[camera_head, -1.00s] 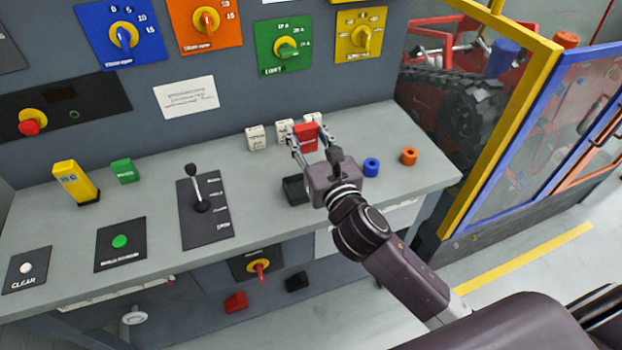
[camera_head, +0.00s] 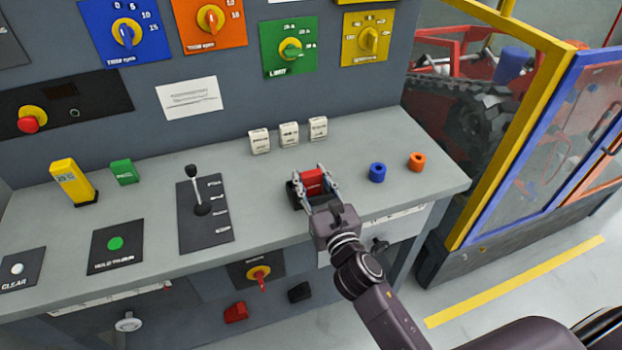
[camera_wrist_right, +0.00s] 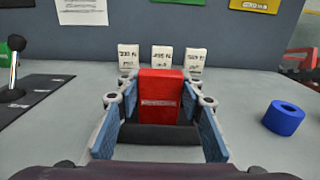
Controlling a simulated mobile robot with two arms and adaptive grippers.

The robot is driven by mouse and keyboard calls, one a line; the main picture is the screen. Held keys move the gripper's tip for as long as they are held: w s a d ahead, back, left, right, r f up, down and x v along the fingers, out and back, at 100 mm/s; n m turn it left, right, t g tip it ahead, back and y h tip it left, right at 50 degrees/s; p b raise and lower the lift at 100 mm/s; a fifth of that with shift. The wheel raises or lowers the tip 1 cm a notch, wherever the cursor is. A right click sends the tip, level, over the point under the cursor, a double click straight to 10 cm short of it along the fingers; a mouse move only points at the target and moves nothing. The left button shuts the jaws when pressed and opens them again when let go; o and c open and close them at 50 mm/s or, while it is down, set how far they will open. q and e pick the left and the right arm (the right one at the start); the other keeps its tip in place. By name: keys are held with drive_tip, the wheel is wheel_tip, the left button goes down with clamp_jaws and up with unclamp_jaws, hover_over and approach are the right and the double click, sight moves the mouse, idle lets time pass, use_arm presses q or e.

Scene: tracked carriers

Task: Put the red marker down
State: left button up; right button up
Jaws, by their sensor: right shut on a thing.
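The red marker (camera_head: 314,182) is a small red block at the front of the grey console, between the fingers of my right gripper (camera_head: 313,179). The gripper is shut on it. A black holder (camera_head: 293,198) is right at the marker, partly hidden by the gripper. In the right wrist view the red marker (camera_wrist_right: 160,92) stands upright between the two blue-padded fingers, with the black holder (camera_wrist_right: 158,137) at its lower end. I cannot tell whether the marker touches the holder's floor. My left gripper is out of view.
Several white labelled blocks (camera_head: 289,134) stand in a row behind the gripper. A blue ring (camera_head: 377,172) and an orange ring (camera_head: 416,161) sit to the right. A black lever (camera_head: 200,190) stands to the left. The console top (camera_head: 355,140) between them is clear.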

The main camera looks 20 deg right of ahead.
drive_tip(key=shift+f, duration=0.1)
drive_tip(key=o, duration=1.1)
drive_tip(key=shift+o, duration=0.2)
drive_tip(key=shift+s, duration=0.15)
drive_tip(key=s+b, duration=0.2)
drive_tip(key=s, duration=0.9)
drive_tip(key=shift+s+d+r, duration=0.2)
drive_tip(key=shift+s+d, duration=0.05)
drive_tip(key=shift+s, duration=0.15)
